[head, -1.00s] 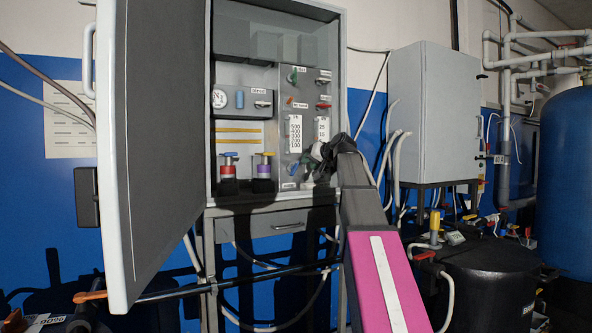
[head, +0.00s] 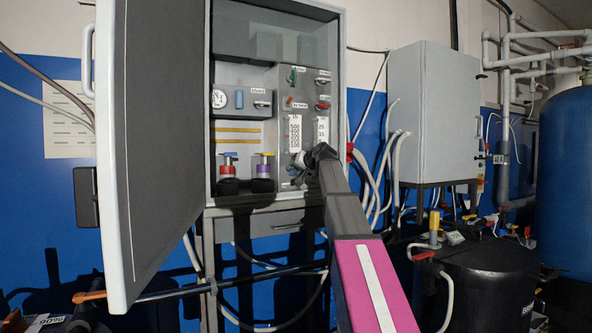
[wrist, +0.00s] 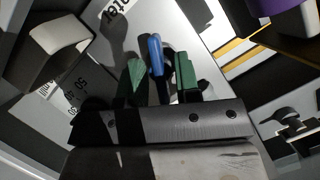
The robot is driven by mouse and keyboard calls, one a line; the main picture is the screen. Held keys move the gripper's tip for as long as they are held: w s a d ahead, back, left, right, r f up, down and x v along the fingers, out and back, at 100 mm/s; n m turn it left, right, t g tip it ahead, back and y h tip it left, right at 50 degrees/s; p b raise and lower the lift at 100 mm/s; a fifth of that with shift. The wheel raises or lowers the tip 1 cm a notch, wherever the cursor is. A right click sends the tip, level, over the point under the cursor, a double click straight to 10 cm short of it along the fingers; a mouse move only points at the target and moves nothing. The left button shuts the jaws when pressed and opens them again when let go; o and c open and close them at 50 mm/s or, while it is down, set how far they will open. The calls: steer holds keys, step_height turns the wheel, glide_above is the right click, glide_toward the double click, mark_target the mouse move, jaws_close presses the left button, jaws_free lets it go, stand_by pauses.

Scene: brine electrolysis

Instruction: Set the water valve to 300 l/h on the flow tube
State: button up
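The open grey cabinet holds a panel with two white flow-tube scales, the left one (head: 294,133) and the right one (head: 322,130). My gripper (head: 303,160) is at the lower part of this panel, just below the scales. In the wrist view, a blue valve handle (wrist: 155,52) stands between the green fingertips of my gripper (wrist: 161,75), beside a label ending in "ter". The fingers are apart, with visible gaps to the handle. Part of a numbered scale (wrist: 76,92) shows at the left. The flow reading is too small to tell. My gripper hides the handle in the head view.
The cabinet door (head: 165,140) stands open at the left. Red and purple valves (head: 228,165) sit left of my gripper inside the cabinet. A white grip-like part (wrist: 60,35) lies left of the fingers in the wrist view. Hoses (head: 370,185) hang right of the cabinet.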

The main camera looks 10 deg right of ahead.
jaws_close()
steer(key=shift+n, duration=0.4)
steer(key=shift+o, duration=1.2)
jaws_free()
steer(key=shift+s, duration=0.1)
steer(key=v, duration=1)
steer(key=shift+s+r, duration=0.25)
